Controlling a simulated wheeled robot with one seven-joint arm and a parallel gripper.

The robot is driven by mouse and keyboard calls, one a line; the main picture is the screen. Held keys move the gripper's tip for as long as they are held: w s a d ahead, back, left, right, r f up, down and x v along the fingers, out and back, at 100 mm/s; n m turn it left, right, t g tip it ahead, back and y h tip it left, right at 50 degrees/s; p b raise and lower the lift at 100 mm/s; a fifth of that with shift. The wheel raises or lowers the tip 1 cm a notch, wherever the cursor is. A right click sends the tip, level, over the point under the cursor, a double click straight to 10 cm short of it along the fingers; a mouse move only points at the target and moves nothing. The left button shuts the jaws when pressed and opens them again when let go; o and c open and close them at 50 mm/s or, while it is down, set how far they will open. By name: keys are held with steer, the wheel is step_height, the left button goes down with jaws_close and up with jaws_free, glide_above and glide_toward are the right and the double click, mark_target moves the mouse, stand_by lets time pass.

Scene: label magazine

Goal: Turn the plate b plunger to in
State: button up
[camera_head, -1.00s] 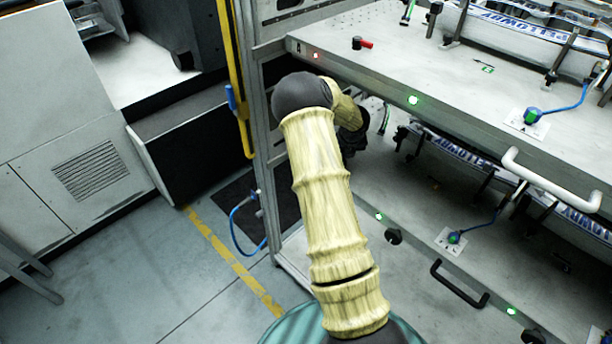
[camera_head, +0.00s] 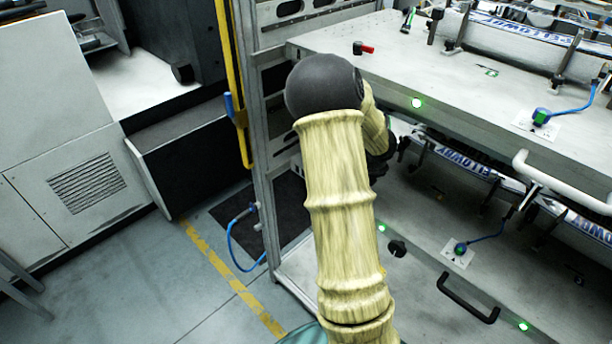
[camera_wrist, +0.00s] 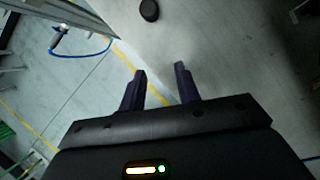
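A black round plunger knob (camera_head: 397,249) sits near the front left of the lower plate (camera_head: 425,285). A black plunger with a red handle (camera_head: 363,48) sits at the left of the upper plate (camera_head: 440,75). I cannot read which plate is b. In the wrist view a dark round knob (camera_wrist: 149,10) shows at the top edge, apart from my gripper. My gripper (camera_wrist: 160,70) is open and empty, its two dark fingers spread over the plate's edge and floor. In the head view my arm mostly hides it.
Green lights (camera_head: 417,103) mark the plates. A white handle (camera_head: 560,183) and a black handle (camera_head: 467,298) stick out in front. A blue hose (camera_head: 238,236) hangs by the rack's frame post (camera_head: 262,150). The floor at left is free.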

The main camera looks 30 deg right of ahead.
steer(key=shift+s+a+r, duration=0.15)
steer(key=shift+s+a, duration=0.05)
steer(key=shift+s, duration=0.35)
steer(key=shift+s+a+r, duration=0.15)
steer(key=shift+s, duration=0.35)
steer(key=w+a+r+m+t+h+p, duration=0.2)
steer(key=a+r+m+p, duration=0.55)
steer(key=m, duration=0.65)
steer(key=s+a+r+m+g+p, duration=0.1)
steer(key=s+a+r+m, duration=0.2)
steer(key=a+r+m, duration=0.1)
steer(key=s+a+r+m+g+y+p, duration=0.1)
steer(key=s+a+r+m+p, duration=0.1)
steer(key=s+a+r+m, duration=0.2)
steer(key=a+r+m, duration=0.1)
steer(key=a+m, duration=0.2)
steer(key=m, duration=0.2)
steer(key=shift+s+a+m, duration=0.15)
steer(key=shift+s+m, duration=0.1)
steer(key=shift+m, duration=0.05)
